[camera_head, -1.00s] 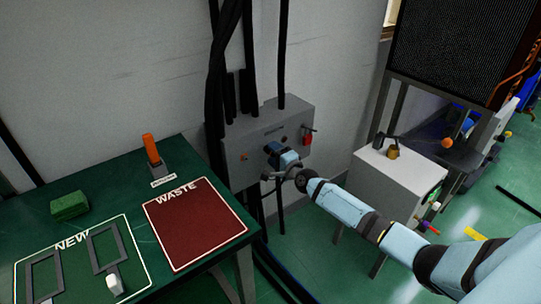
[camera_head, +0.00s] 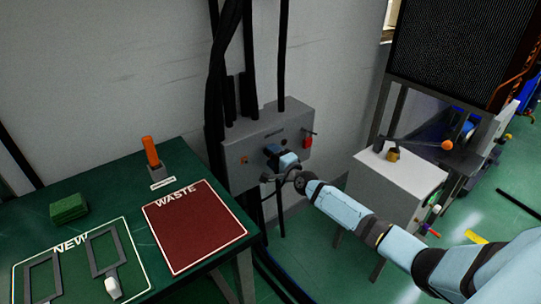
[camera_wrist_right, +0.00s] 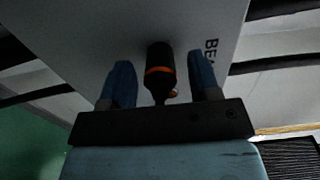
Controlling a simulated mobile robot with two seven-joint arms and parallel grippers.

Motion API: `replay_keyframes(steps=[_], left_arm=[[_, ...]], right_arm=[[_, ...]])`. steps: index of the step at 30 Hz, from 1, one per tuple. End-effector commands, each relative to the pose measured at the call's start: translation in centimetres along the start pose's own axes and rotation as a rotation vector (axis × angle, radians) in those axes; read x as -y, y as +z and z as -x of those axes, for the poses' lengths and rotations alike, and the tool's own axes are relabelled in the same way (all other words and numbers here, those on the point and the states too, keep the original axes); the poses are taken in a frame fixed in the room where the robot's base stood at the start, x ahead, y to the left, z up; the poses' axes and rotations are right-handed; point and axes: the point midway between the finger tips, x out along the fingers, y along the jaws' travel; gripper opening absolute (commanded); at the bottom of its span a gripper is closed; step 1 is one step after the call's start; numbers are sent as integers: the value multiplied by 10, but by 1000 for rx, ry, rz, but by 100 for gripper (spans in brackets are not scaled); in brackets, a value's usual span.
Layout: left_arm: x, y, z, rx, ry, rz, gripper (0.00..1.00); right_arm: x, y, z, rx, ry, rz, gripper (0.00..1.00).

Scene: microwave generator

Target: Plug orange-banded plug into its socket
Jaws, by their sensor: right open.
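The orange-banded plug (camera_wrist_right: 160,72) is a black cylinder with an orange ring. In the right wrist view it sits between my gripper's two blue fingers, with gaps on both sides, against the grey box face. Whether it is fully seated in its socket cannot be told, as the socket is hidden behind it. My right gripper (camera_head: 274,153) is open around the plug at the front of the grey wall box (camera_head: 240,150). In the right wrist view, its fingers (camera_wrist_right: 162,82) point toward the box. My left gripper is out of view.
A red switch (camera_head: 308,139) is right of my gripper on the box. Black cables run above and below it. A green table (camera_head: 115,185) with a red WASTE mat (camera_head: 195,228) stands left. A white cabinet (camera_head: 395,185) stands close on the right.

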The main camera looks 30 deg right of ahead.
Motion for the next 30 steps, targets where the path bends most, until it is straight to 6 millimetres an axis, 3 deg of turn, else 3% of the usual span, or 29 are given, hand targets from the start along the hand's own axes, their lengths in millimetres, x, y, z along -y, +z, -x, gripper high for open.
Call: replay_keyframes(steps=[13, 14, 21, 30], left_arm=[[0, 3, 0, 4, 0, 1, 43], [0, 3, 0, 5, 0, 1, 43], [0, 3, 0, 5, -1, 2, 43], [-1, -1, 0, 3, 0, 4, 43]], right_arm=[[0, 0, 0, 0, 0, 0, 56], [0, 0, 0, 0, 0, 0, 54], [0, 0, 0, 0, 0, 0, 0], [1, 0, 6, -1, 0, 1, 0]])
